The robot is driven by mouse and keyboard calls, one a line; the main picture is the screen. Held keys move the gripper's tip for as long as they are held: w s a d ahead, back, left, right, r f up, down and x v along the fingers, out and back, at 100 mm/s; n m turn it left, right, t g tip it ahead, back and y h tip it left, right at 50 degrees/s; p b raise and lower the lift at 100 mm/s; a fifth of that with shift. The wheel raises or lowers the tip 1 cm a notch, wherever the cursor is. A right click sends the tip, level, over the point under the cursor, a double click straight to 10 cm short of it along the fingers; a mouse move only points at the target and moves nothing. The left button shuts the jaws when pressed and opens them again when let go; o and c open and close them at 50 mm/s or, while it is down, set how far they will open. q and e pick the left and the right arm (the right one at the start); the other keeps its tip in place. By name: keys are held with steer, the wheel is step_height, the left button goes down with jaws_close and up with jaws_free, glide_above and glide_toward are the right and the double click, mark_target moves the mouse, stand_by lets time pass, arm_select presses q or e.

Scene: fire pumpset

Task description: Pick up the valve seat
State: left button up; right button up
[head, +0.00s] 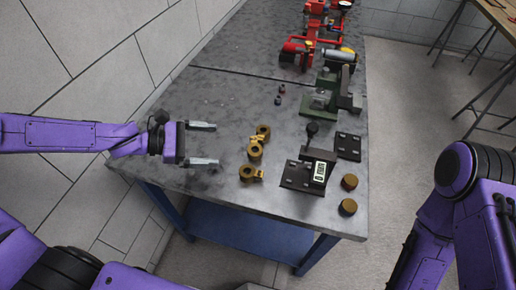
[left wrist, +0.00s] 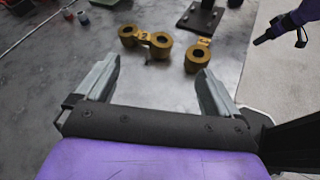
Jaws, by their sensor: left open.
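I cannot tell for certain which part is the valve seat. In the left wrist view the near ring (left wrist: 198,64) is apart from the other two, which sit close together. My left gripper (head: 203,144) is open and empty, left of the rings and pointing at them. In the left wrist view its fingers (left wrist: 158,88) spread wide, with bare table between them.
Two brass discs (head: 349,182) (head: 348,207) lie near the table's right edge (head: 366,150). A green vise (head: 322,100), small dark parts (head: 279,95) and red pump equipment (head: 300,48) are farther back. The table's left area is clear.

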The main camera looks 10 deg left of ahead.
mark_target(245, 155)
arm_select(q)
steer(key=shift+w+f, duration=0.2)
steer(key=shift+f, duration=0.4)
steer(key=b+x, duration=0.2)
steer(key=x, duration=0.2)
steer(key=shift+w+d+f, duration=0.15)
steer(key=shift+w+d, duration=0.1)
steer(key=shift+d, duration=0.05)
steer(key=x, duration=0.3)
steer(key=b+x, duration=0.1)
steer(key=x, duration=0.1)
steer(key=shift+w+d, duration=0.2)
steer(key=shift+w, duration=0.2)
steer(key=c, duration=1.5)
